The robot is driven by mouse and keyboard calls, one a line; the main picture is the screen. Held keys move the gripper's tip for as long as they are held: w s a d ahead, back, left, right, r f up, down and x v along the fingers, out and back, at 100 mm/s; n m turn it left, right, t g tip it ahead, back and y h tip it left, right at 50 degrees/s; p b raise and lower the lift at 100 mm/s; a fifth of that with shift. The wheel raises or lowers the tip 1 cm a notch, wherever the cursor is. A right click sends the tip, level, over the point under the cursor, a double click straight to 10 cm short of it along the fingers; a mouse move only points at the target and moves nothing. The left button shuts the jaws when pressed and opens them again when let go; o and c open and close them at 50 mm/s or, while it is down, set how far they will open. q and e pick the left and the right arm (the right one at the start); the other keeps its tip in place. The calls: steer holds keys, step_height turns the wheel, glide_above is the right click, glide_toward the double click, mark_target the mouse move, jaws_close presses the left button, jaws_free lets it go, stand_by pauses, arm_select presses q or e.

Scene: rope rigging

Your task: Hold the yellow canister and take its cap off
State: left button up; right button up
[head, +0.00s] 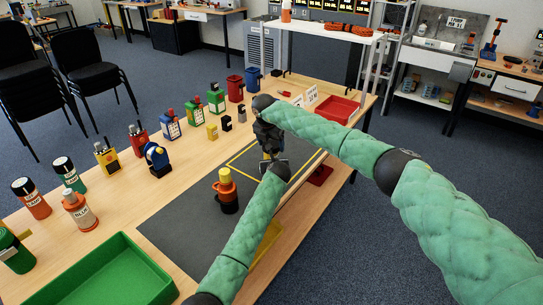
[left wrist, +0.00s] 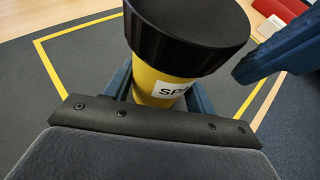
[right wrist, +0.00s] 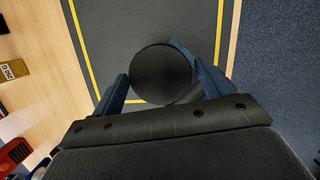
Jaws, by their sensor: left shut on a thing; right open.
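The yellow canister (left wrist: 150,72) stands between the blue fingers of my left gripper (left wrist: 160,92), which is shut on its body. A white label starting "SP" shows on it. Its wide black cap (left wrist: 190,30) is on top; the right wrist view shows the cap (right wrist: 160,75) from above. My right gripper (right wrist: 150,82) is open, with one blue finger on each side of the cap; whether they touch it I cannot tell. In the head view both grippers meet over the mat, and my arms hide most of the canister.
A grey mat (head: 185,222) with yellow lines lies on the wooden table. An orange and black object with a yellow top (head: 226,192) stands on it. A green tray (head: 100,275) is at the near left, a red tray (head: 338,110) at the far end. Several containers line the left side.

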steer(key=n+y, duration=0.1)
steer(key=n, duration=0.5)
steer(key=shift+d, duration=0.15)
steer(key=shift+n+y, duration=0.8)
steer(key=shift+n, duration=1.7)
steer(key=m+h, duration=0.1)
steer(key=m, duration=0.5)
steer(key=m+h, duration=0.1)
steer(key=m, duration=0.5)
steer(key=shift+a+m+h, duration=0.2)
steer(key=shift+m+h, duration=0.1)
steer(key=shift+h, duration=0.1)
steer(key=shift+c, duration=0.4)
steer(key=c, duration=0.7)
steer(key=n, duration=0.3)
steer(key=n+y, duration=0.1)
steer(key=n, duration=0.2)
steer(key=shift+d+n+y, duration=0.15)
steer(key=shift+n+y, duration=0.15)
steer(key=shift+n, duration=0.1)
steer(key=n+y, duration=0.1)
steer(key=n, duration=0.4)
steer(key=shift+d+n, duration=0.15)
steer(key=shift+n, duration=0.25)
